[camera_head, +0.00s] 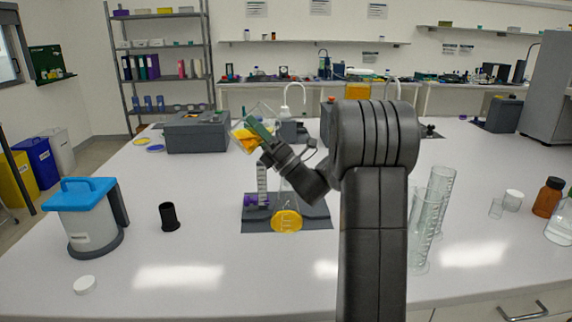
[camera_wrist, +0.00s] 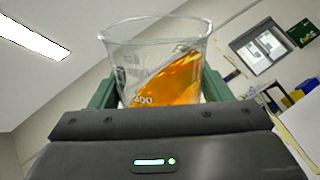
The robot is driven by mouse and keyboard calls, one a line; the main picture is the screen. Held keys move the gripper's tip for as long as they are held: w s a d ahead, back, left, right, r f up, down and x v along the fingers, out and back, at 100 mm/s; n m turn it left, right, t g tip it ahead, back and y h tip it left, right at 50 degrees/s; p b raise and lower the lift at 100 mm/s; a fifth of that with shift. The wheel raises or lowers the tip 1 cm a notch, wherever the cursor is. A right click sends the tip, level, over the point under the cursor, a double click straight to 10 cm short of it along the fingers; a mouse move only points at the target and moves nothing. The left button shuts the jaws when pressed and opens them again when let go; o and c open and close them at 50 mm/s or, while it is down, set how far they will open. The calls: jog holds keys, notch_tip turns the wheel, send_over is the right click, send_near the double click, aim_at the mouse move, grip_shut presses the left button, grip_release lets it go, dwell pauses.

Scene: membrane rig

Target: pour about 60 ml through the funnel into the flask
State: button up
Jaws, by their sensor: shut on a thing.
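My gripper (camera_head: 262,132) is shut on a clear glass beaker (camera_wrist: 150,50) and holds it raised above the bench, up and left of the flask. The beaker is tilted, and the orange liquid (camera_wrist: 170,80) inside lies slanted against one side. The flask (camera_head: 287,206) stands on a dark mat (camera_head: 315,212), with yellow-orange liquid (camera_head: 286,222) in its bottom. I see no clear stream of liquid.
A black cup (camera_head: 169,216) and a blue-lidded container (camera_head: 88,215) are further left. Tall glass cylinders (camera_head: 430,215) stand right of my arm. A grey case (camera_head: 197,133) sits behind.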

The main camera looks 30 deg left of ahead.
jog(key=shift+r+m+t+y, duration=0.3)
jog(key=shift+m+t+y, duration=0.1)
jog(key=shift+m+t, duration=0.6)
jog(key=shift+w+d+m+t, duration=0.3)
jog(key=shift+w+t, duration=0.1)
jog(key=shift+w, duration=0.1)
dwell(0.3)
